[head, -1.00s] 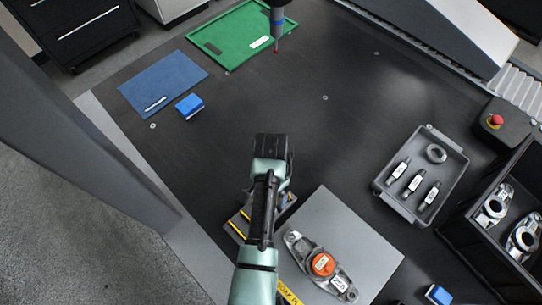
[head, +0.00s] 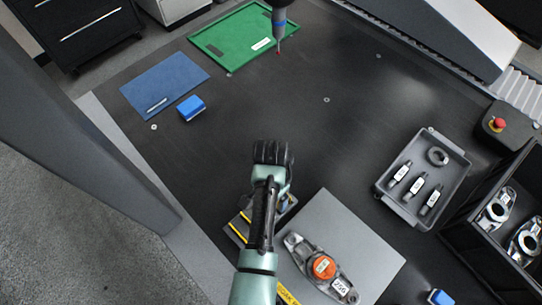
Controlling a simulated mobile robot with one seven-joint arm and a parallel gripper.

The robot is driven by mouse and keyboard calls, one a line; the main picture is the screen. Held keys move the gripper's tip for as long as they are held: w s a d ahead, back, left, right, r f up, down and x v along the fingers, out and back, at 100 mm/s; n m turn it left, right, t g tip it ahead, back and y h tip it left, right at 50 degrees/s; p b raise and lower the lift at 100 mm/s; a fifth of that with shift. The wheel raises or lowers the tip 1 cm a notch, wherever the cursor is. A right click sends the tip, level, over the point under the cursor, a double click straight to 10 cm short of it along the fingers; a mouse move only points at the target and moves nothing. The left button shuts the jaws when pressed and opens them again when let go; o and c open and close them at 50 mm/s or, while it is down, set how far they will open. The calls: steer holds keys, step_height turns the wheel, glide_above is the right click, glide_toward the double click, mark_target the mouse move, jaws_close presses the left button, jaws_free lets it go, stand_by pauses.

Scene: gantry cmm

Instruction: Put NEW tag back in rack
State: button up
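No tag readable as NEW shows in the head view, and I cannot single out its rack. A grey block with yellow stripes (head: 240,226) sits beside and partly behind my arm; the arm hides much of it. My gripper (head: 272,150) is over the dark table, above this block in the picture. Its black end is seen from behind, so its fingers and anything between them are hidden. A metal casting (head: 298,248) lies on a grey plate (head: 365,240). It carries an orange cap (head: 322,266) with a small white label, and a white label (head: 341,287) at its lower end.
A grey tray (head: 452,190) holds three labelled cylinders and a ring. A black bin (head: 480,245) at the right holds castings. A probe (head: 279,25) hangs over the green mat (head: 228,38). A blue block (head: 191,108) lies by the blue mat (head: 165,82). The table's middle is clear.

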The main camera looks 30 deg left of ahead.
steer(key=shift+f, duration=0.8)
stand_by(1.0)
steer(key=shift+f+b, duration=0.4)
steer(key=shift+b, duration=0.05)
steer(key=shift+f, duration=0.25)
stand_by(0.3)
steer(key=shift+f+b, duration=0.35)
steer(key=shift+f, duration=0.05)
steer(key=o, duration=1.1)
steer(key=shift+c, duration=0.2)
steer(key=shift+r, duration=0.15)
